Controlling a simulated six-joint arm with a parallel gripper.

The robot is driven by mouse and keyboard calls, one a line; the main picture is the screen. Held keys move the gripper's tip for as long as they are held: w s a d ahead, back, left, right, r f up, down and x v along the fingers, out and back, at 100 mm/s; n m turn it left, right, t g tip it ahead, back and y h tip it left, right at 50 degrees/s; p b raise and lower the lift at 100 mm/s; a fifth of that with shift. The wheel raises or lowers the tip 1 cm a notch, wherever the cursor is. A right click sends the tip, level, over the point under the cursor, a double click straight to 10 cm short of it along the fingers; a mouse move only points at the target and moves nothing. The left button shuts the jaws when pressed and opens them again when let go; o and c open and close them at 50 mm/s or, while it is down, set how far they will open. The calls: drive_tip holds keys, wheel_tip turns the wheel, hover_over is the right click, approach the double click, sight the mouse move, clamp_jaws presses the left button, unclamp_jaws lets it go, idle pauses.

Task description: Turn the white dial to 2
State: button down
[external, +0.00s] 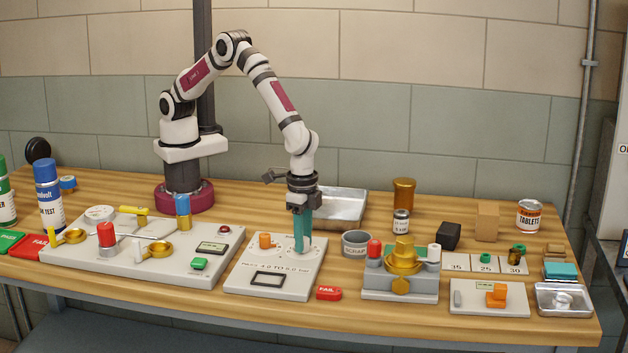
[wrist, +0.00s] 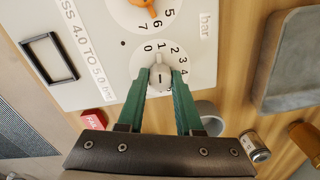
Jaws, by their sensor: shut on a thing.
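The white dial (wrist: 160,77) sits on a pale panel (wrist: 95,75) with a printed scale running from 0 upward around it. Its narrow end points up in the wrist view, close to the 1; the exact reading is hard to tell. My gripper (wrist: 160,72) has its two green fingers on either side of the dial and is shut on it. In the external view my gripper (external: 302,248) reaches straight down to the panel (external: 290,285), and its fingers mostly hide the dial there.
An orange dial (wrist: 145,8) is on the same panel, close by; it also shows in the external view (external: 266,241). A grey scrap cup (external: 356,243) and a brass valve fixture (external: 402,262) stand to the right. A metal tray (external: 340,205) lies behind. A red FAIL block (external: 329,293) is in front.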

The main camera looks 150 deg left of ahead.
drive_tip(key=m, duration=0.3)
drive_tip(key=shift+m, duration=2.1)
drive_tip(key=c, duration=0.6)
unclamp_jaws()
drive_tip(key=shift+d+r, duration=0.15)
drive_tip(key=shift+r, duration=7.8)
